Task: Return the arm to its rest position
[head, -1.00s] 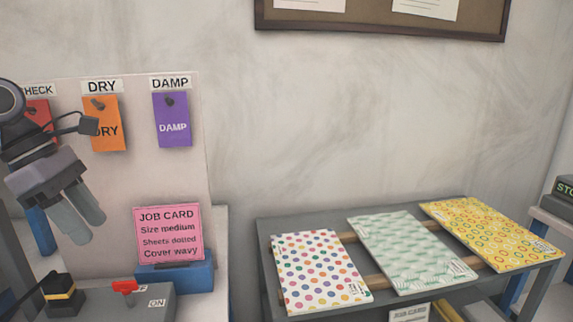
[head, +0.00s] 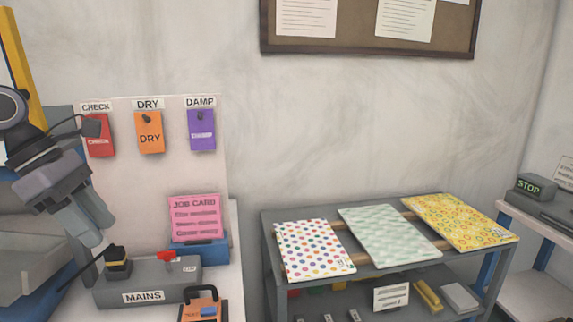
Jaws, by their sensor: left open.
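My left gripper (head: 91,222) is at the left of the head view, pointing down and to the right. Its two grey fingers are apart and hold nothing that I can see. It is in front of the left part of the tag board (head: 158,190), above the left end of the grey mains box (head: 148,280). Whether it touches anything there I cannot tell. My right gripper is not in view.
A red CHECK tag (head: 100,138), an orange DRY tag (head: 150,138) and a purple DAMP tag (head: 201,136) hang on the board. A pink job card (head: 195,217) stands below. Patterned sheets lie on a grey rack (head: 380,283). A STOP box (head: 535,187) is at right.

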